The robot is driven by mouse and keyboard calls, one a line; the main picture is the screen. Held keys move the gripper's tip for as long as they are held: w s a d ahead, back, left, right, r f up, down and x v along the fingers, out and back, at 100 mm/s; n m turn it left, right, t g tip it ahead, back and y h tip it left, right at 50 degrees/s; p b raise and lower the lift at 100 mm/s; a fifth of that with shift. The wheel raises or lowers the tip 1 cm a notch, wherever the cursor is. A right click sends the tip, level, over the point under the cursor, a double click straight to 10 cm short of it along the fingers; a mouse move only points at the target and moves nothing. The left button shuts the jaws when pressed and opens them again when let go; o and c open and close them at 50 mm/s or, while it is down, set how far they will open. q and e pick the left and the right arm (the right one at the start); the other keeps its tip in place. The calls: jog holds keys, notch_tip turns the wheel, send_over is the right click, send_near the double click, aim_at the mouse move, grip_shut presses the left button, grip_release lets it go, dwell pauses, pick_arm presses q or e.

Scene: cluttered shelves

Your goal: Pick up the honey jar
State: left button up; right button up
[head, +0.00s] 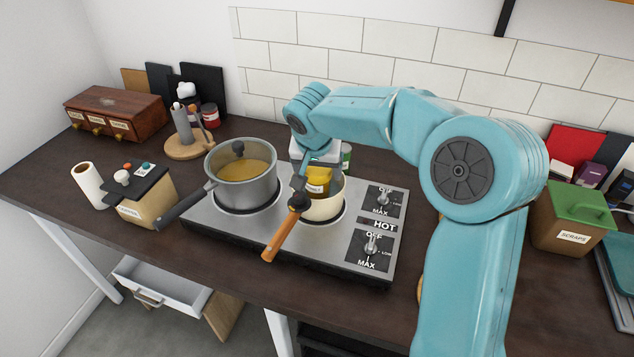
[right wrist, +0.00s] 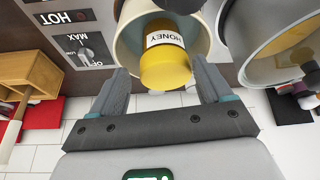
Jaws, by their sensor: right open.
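The honey jar (head: 318,179) is yellow with a white label and sits in a small cream pot (head: 326,209) on the right burner. In the right wrist view the jar (right wrist: 165,66) reads HONEY and appears inside the pot's mouth (right wrist: 124,40). My right gripper (head: 316,168) is above the pot, close to the jar. In the right wrist view its two open fingers (right wrist: 160,80) point at the jar, one to each side, with gaps between them and it. Whether a finger touches the pot's rim I cannot tell. My left gripper is not in view.
A grey lidded pot (head: 222,190) stands on the left burner, close to the cream pot. A green-lidded scraps bin (head: 565,232) is at the right. The front left worktop is mostly clear.

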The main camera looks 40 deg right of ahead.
jog(key=shift+w+d+f, duration=0.2)
jog(key=shift+f, duration=0.85)
jog(key=x, duration=0.1)
jog(key=p+x, duration=0.1)
jog(key=x, duration=0.3)
jog(key=shift+w+r, duration=0.1)
jog(key=shift+w, duration=0.15)
jog(key=shift+s+a, duration=0.15)
jog(key=shift+c, duration=0.6)
jog(key=c, duration=1.2)
jog(key=shift+r, duration=0.25)
jog(key=shift+r+p, duration=0.6)
jog(key=shift+r, duration=9.15)
